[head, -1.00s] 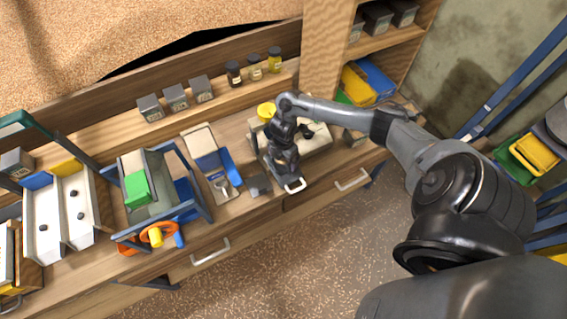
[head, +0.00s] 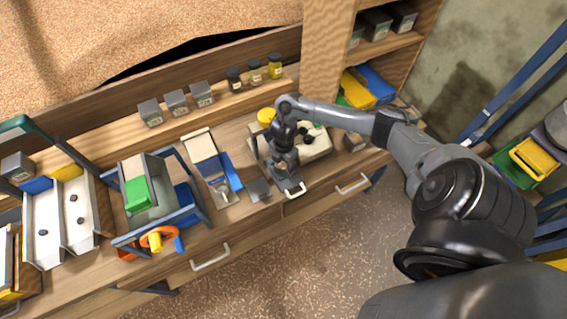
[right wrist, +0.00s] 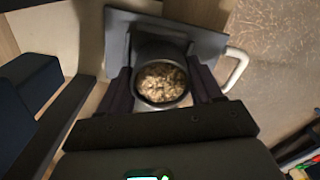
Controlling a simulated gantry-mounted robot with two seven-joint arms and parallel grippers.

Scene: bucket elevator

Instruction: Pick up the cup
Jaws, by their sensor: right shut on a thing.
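The cup (right wrist: 162,82) shows in the right wrist view as a dark round cup filled with pale, coarse grains. It stands upright between the fingers of my right gripper (right wrist: 162,90), which is shut on it. A flat grey plate (right wrist: 202,42) lies just beyond and beneath the cup; I cannot tell whether they touch. In the head view my right gripper (head: 290,184) points down at the front edge of the bench and hides the cup. My left gripper is not in view.
Left of the gripper are a small grey block (head: 259,189) and a blue tray (head: 231,172). A blue-framed elevator with a green bucket (head: 137,190) stands farther left. Several jars and grey boxes line the back ledge. Drawer handles (head: 210,257) stick out in front.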

